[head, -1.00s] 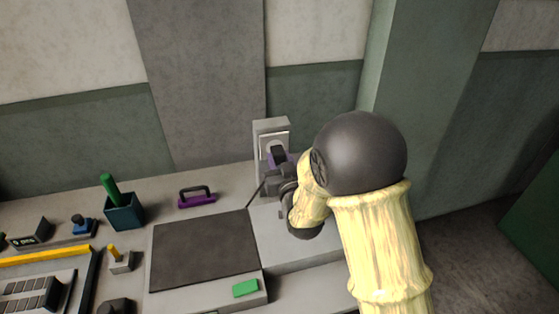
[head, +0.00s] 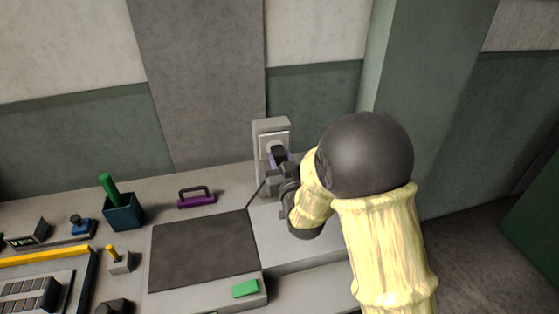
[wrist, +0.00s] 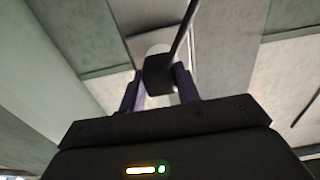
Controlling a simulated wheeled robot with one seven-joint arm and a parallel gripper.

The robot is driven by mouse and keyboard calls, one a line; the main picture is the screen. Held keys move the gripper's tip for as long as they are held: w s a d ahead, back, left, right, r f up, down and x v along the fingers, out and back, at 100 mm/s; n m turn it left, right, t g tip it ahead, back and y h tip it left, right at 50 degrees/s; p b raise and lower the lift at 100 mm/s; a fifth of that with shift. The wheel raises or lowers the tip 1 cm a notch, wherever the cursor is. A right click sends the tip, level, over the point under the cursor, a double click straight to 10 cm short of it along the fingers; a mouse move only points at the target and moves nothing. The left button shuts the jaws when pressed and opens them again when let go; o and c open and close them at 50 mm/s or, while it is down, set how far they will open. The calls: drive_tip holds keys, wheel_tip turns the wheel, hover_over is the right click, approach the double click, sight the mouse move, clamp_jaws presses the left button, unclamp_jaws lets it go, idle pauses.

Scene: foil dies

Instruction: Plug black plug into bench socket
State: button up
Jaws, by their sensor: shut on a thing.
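The bench socket (head: 264,137) is a white plate on a grey upright box at the back of the bench, against the wall. My gripper (head: 281,161) is in front of it, with purple fingers shut on the black plug (head: 278,153). In the wrist view the plug (wrist: 158,75) sits between the two fingers (wrist: 160,88), and its dark cable runs upward. The pale round socket face (wrist: 157,49) shows behind the plug. The plug covers part of the socket, and I cannot tell whether its pins are in.
A dark mat (head: 203,250) lies on the bench left of my arm, with a green block (head: 245,288) at its front. A green-grey pillar (head: 425,90) rises at right.

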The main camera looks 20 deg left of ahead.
drive_tip(key=shift+a, duration=0.15)
drive_tip(key=shift+w+a, duration=0.3)
drive_tip(key=shift+w, duration=0.1)
drive_tip(key=o, duration=1)
drive_tip(key=b+v, duration=0.3)
drive_tip(key=v, duration=0.3)
drive_tip(key=b+v, duration=0.4)
drive_tip(key=v, duration=0.2)
drive_tip(key=shift+d+f, duration=0.1)
drive_tip(key=shift+f, duration=0.15)
drive_tip(key=shift+s+b, duration=0.15)
drive_tip(key=shift+b, duration=0.5)
